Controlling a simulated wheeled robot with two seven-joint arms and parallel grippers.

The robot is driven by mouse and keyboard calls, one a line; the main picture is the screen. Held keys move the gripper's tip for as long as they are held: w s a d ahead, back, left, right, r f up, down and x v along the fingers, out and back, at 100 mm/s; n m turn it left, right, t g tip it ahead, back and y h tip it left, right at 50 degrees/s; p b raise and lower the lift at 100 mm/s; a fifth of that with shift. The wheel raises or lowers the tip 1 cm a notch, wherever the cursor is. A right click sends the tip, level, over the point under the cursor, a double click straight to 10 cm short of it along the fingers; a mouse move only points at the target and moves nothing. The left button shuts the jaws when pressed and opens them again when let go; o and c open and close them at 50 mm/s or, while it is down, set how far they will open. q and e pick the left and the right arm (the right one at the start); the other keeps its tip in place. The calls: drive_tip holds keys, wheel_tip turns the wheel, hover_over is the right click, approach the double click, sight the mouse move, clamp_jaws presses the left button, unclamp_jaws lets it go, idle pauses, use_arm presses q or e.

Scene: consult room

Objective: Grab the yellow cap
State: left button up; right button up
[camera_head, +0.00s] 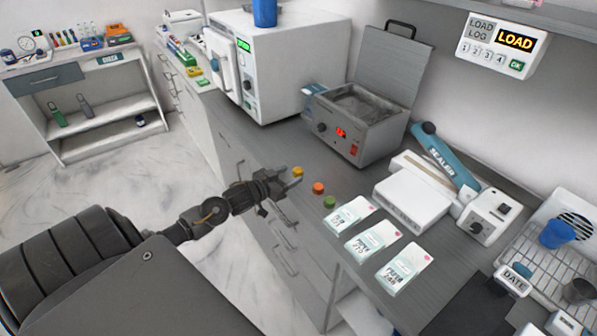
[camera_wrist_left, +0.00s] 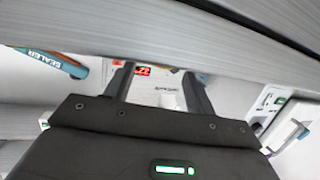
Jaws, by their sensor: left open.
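The yellow cap (camera_head: 298,172) lies on the grey counter close to its front edge, at the far end of a short row of caps. My left gripper (camera_head: 293,199) is open, with its fingers reaching toward the counter's front edge. One fingertip is just beside the yellow cap in the head view; I cannot tell whether they touch. In the left wrist view, the two fingers of my left gripper (camera_wrist_left: 160,84) are spread with nothing visible between them, and the cap is not recognisable there. My right gripper is not in view.
An orange cap (camera_head: 318,187) and a green cap (camera_head: 329,202) lie beside the yellow one. Several labelled pouches (camera_head: 371,240) lie to the right. A water bath (camera_head: 357,125), a white steriliser (camera_head: 290,70) and a sealer (camera_head: 412,204) stand behind. Drawers (camera_head: 285,250) drop below the counter edge.

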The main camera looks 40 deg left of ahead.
sight(295, 172)
use_arm(q)
drive_tip(key=shift+w+r, duration=0.15)
drive_tip(key=shift+w, duration=0.05)
drive_tip(key=p+x, duration=0.1)
drive_tip(key=x, duration=0.3)
drive_tip(key=shift+w+f+p, duration=0.25)
drive_tip(key=shift+w+p, duration=0.1)
drive_tip(key=shift+s, duration=0.1)
drive_tip(key=c, duration=1)
